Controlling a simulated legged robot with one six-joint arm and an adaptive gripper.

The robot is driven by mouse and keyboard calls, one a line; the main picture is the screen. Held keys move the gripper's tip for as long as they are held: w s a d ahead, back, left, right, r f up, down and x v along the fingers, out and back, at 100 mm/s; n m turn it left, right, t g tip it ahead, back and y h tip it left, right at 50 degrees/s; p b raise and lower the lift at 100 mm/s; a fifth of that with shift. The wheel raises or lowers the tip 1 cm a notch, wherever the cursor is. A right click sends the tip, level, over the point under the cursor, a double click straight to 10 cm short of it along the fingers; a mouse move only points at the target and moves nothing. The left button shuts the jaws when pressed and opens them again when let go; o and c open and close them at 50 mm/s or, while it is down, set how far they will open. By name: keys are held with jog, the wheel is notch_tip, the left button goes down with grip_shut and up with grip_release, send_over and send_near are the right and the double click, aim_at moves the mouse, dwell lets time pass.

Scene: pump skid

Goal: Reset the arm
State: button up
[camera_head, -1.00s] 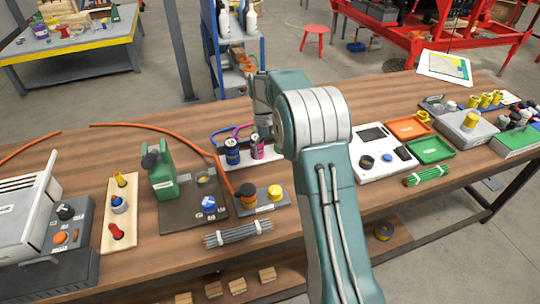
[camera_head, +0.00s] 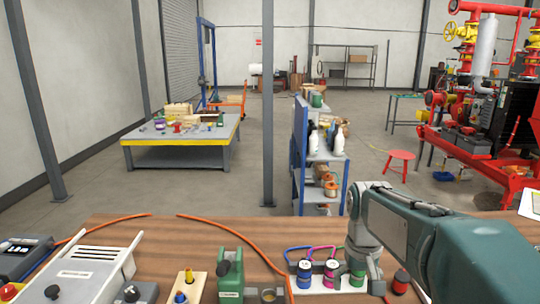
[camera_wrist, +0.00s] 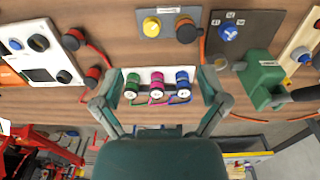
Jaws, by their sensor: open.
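My arm (camera_head: 425,240) reaches in from the right of the head view, bent downward at the wrist. My gripper (camera_wrist: 160,78) is open and empty in the wrist view, with its two fingers spread wide. Between them in the picture stands a row of small labelled cylinders on a white base: green (camera_wrist: 132,86), pink (camera_wrist: 157,84) and blue (camera_wrist: 182,82), with coloured leads. In the head view the wrist end overlaps the green cylinder (camera_head: 357,272), beside the pink (camera_head: 329,273) and blue (camera_head: 304,273) ones. The fingertips are not clear there, and the height gap cannot be told.
The wooden bench (camera_head: 160,235) also carries a green pump-like item (camera_head: 230,275), an orange hose (camera_head: 245,238) and a grey-white case (camera_head: 85,272). A blue shelf (camera_head: 318,165), a red stool (camera_head: 400,158) and a yellow-edged table (camera_head: 180,145) stand behind. Open floor lies between.

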jog(key=s+a+t, duration=0.2)
jog(key=s+t, duration=0.3)
jog(key=s, duration=1.2)
jog(key=shift+s+r, duration=0.2)
jog(key=shift+s, duration=0.05)
